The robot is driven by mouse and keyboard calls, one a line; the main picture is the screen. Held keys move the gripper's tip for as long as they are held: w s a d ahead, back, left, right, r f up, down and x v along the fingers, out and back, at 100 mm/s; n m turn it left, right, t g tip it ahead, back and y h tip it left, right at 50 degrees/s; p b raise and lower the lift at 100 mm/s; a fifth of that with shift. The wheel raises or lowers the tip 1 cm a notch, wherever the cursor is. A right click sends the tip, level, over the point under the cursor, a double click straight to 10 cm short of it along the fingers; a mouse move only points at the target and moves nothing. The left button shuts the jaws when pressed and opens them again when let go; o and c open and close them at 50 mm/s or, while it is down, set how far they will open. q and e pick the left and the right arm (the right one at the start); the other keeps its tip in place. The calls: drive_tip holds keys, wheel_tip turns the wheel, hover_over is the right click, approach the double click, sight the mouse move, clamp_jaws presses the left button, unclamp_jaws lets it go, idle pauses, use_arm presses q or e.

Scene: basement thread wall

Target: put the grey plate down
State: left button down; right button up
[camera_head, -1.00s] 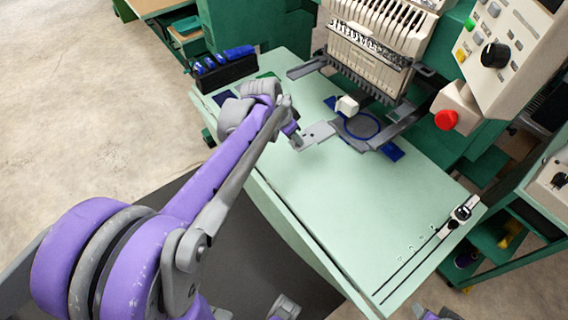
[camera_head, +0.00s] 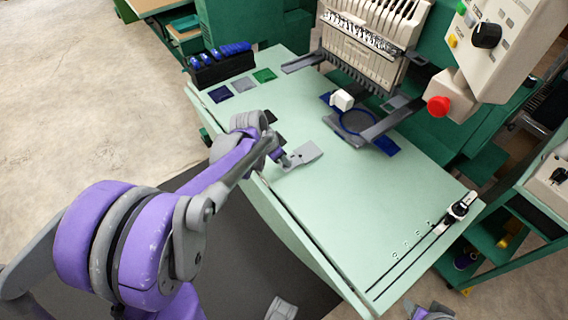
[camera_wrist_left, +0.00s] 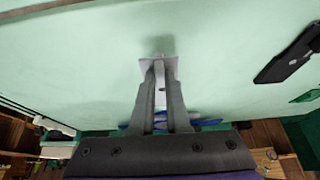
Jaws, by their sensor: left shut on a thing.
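The grey plate (camera_head: 303,154) is a small flat piece with a hole. My left gripper (camera_head: 284,160) is shut on its near edge. The plate is over the pale green table (camera_head: 345,215), near its left front edge, clear of the blue hoop. In the left wrist view the plate (camera_wrist_left: 158,66) sticks out between the two fingertips, with a soft shadow on the table beyond. I cannot tell whether the plate touches the table. My right gripper is not clearly seen.
The embroidery machine (camera_head: 365,45) and blue hoop (camera_head: 358,122) stand behind. Coloured squares, one green (camera_head: 265,75), lie before a black rack (camera_head: 222,66) at the back left. A black rail (camera_head: 420,250) lies at the right. The table's middle is clear.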

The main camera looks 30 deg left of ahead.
use_arm(q)
wheel_tip(320, 180, down, 2)
drive_tip(key=shift+f, duration=0.2)
drive_tip(key=shift+f+b, duration=0.2)
drive_tip(key=shift+b, duration=0.1)
drive_tip(key=c, duration=0.9)
unclamp_jaws()
drive_tip(key=shift+r, duration=0.15)
